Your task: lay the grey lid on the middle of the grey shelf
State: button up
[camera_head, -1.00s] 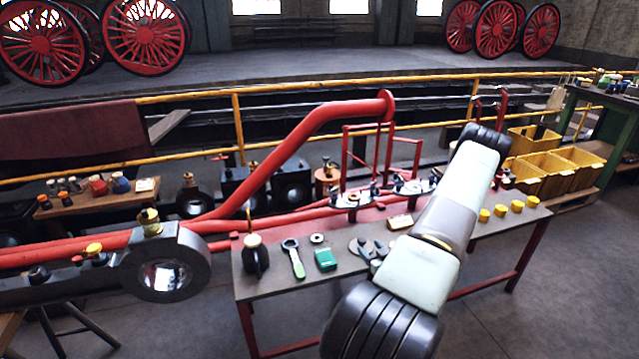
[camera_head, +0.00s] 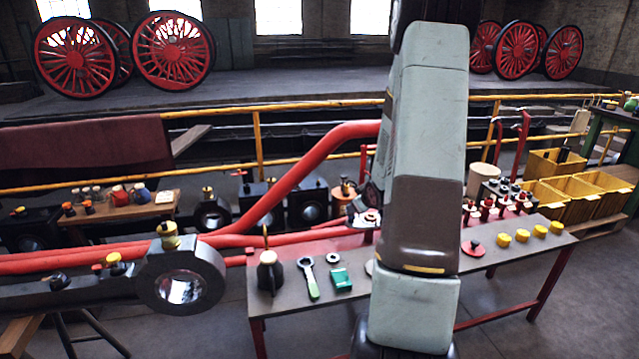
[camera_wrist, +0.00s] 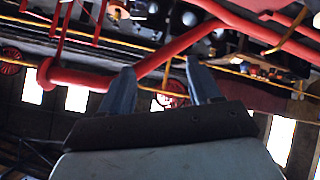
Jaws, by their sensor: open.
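My gripper (camera_wrist: 160,68) shows in the wrist view with its two blue-grey fingers apart and nothing between them. In the head view my arm stands upright across the middle and I cannot make out the gripper clearly. I cannot identify the grey shelf with certainty in either view.
The grey-topped bench (camera_head: 300,300) holds a dark oil can (camera_head: 269,272), a green-handled wrench (camera_head: 309,278), a green box (camera_head: 341,279) and several yellow caps (camera_head: 522,236). A thick red pipe (camera_head: 290,175) rises behind it. Yellow bins (camera_head: 545,200) stand at right.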

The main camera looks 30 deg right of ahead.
jog(key=s+a+r+m+g+h, duration=0.1)
jog(key=s+a+r, duration=0.3)
jog(key=a+r, duration=0.5)
jog(key=s+a+r+g, duration=0.1)
jog(key=s+a+r, duration=0.2)
jog(key=a+r, duration=0.55)
jog(key=s+a+r+y, duration=0.1)
jog(key=s+a+r, duration=0.2)
jog(key=s, duration=0.4)
jog(key=s+a+r+m+g+y, duration=0.1)
jog(key=s+a+r, duration=0.3)
jog(key=s, duration=0.4)
jog(key=s+a+r+g+y, duration=0.1)
jog(key=s+a+r, duration=0.2)
jog(key=s+a, duration=0.2)
jog(key=shift+s+a+r, duration=0.25)
jog(key=shift+s+r, duration=0.15)
jog(key=shift+s, duration=0.75)
